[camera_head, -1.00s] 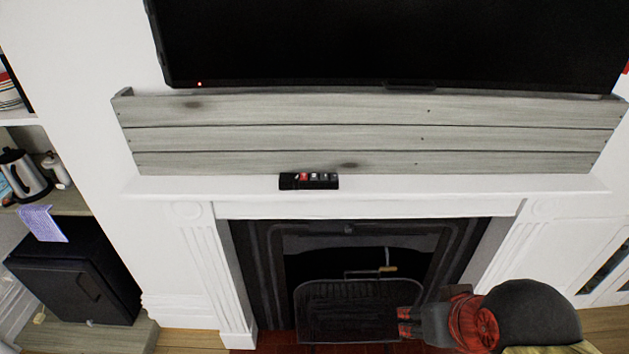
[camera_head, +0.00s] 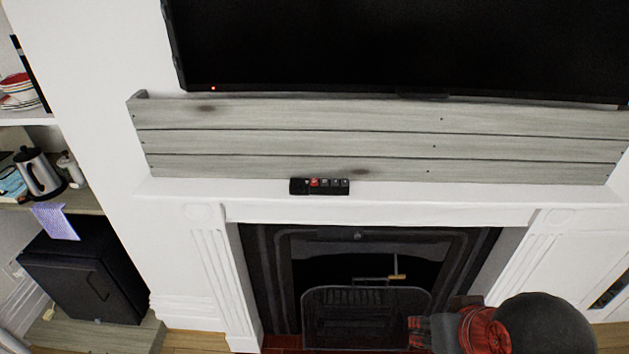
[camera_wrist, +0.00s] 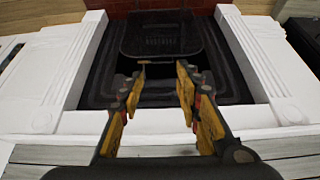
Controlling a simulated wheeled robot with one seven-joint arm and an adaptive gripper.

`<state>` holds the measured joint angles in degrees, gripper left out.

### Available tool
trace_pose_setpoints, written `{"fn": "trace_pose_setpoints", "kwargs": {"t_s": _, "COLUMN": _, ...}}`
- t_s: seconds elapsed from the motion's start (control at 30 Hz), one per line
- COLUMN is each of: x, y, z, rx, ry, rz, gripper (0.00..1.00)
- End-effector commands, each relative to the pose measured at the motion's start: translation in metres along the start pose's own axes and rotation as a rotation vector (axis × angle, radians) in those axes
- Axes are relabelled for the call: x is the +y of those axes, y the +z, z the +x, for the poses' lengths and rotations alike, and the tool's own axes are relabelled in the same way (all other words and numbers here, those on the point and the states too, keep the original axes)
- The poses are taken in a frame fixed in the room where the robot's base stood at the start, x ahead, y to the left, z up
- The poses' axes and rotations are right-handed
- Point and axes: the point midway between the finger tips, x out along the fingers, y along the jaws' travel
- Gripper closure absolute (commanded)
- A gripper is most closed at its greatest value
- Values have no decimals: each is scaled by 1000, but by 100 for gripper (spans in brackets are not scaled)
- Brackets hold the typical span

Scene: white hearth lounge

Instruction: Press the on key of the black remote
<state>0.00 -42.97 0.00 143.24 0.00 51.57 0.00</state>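The black remote (camera_head: 300,187) lies on the white mantel shelf, against the grey plank board, in the head view. The remote does not show in the wrist view. My gripper (camera_wrist: 158,84) is open in the wrist view, with yellow pads apart and nothing between them. It points toward the fireplace. In the head view my arm is at the bottom right, below the shelf and well apart from the remote.
A black television (camera_head: 400,45) with a small red light hangs above the plank board (camera_head: 290,140). The white mantel shelf (camera_head: 450,192) is otherwise clear. Below is the dark fireplace with a mesh guard (camera_head: 365,315). Shelves with a kettle (camera_head: 38,175) stand at left.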

Motion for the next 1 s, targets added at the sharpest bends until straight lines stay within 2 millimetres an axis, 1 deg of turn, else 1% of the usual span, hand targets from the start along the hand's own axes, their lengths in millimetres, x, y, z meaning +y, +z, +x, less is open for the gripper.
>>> {"fn": "trace_pose_setpoints", "kwargs": {"t_s": 0.07, "x": 0, "y": 0, "z": 0, "rx": 0, "ry": 0, "rz": 0, "gripper": 72}}
{"fn": "trace_pose_setpoints", "kwargs": {"t_s": 0.53, "x": 0, "y": 0, "z": 0, "rx": 0, "ry": 0, "rz": 0, "gripper": 99}}
{"fn": "trace_pose_setpoints", "kwargs": {"t_s": 1.0, "x": 0, "y": 0, "z": 0, "rx": 0, "ry": 0, "rz": 0, "gripper": 100}}
